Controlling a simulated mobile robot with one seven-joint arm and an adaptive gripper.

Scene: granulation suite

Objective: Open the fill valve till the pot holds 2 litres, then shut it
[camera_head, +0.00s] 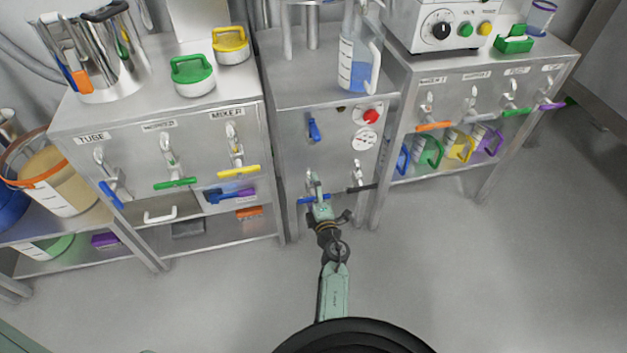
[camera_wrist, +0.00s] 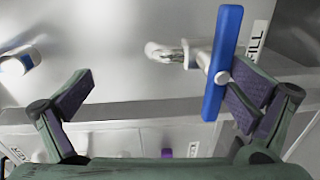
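The fill valve has a blue bar handle (camera_head: 314,199) low on the front of the middle steel cabinet. In the wrist view the blue handle (camera_wrist: 222,62) stands beside a "FILL" label. My gripper (camera_head: 321,208) is at this valve. In the wrist view my gripper (camera_wrist: 160,92) is open, its fingers spread wide. The handle is between the fingers, much closer to the right one; whether they touch is unclear. A clear, marked vessel with a white handle (camera_head: 359,62) stands on the middle cabinet and seems to hold bluish liquid. I cannot read its level.
A black-handled tap (camera_head: 361,188) is just right of the fill valve. Above are a blue lever (camera_head: 313,130), a red button (camera_head: 371,116) and a gauge (camera_head: 364,139). The left cabinet (camera_head: 190,135) and right cabinet (camera_head: 470,85) carry coloured taps. The floor at right is clear.

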